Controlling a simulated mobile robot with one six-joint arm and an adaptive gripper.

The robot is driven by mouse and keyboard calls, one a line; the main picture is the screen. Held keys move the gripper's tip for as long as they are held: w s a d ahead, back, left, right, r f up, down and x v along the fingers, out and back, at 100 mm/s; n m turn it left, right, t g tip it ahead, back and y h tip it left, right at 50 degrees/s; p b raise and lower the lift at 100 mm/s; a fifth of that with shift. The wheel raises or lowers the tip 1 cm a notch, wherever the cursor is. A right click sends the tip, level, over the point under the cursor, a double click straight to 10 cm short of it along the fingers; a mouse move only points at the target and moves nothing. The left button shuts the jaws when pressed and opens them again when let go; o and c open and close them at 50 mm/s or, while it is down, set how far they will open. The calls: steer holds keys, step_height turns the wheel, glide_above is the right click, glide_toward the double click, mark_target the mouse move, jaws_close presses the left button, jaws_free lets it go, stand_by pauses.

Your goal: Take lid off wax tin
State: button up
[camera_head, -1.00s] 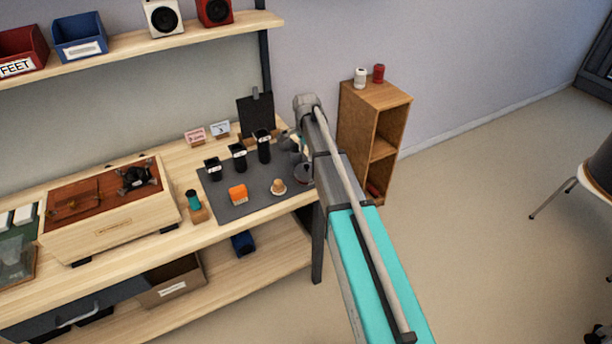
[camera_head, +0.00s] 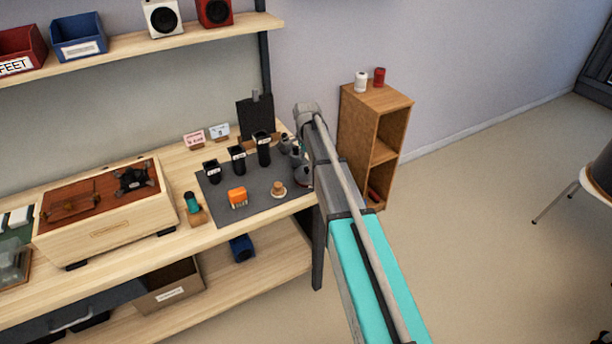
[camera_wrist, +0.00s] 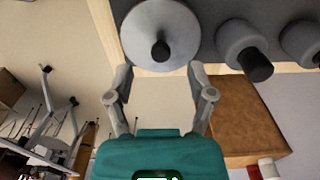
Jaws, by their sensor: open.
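A wide, round grey piece with a dark upright knob at its centre, which looks like the wax tin with its lid on (camera_wrist: 160,35), is at the top of the wrist view, by the edge of the dark mat (camera_head: 225,205). My gripper (camera_wrist: 160,70) is open and empty. Its two fingertips are apart, just below the round piece in that view, with the knob roughly between their lines. I cannot tell whether they touch it. In the head view my arm hides the gripper and most of this piece.
Two smaller grey pieces with black tops (camera_wrist: 243,48) stand beside the round piece. The mat also holds black holders (camera_head: 238,158), an orange block (camera_head: 237,197) and a cork-topped piece (camera_head: 278,188). A wooden cabinet (camera_head: 360,140) stands right of the bench.

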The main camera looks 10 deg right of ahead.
mark_target(307, 168)
steer(key=shift+d+f+b, duration=0.1)
steer(key=shift+f+b, duration=1.8)
steer(key=shift+f, duration=0.25)
jaws_close()
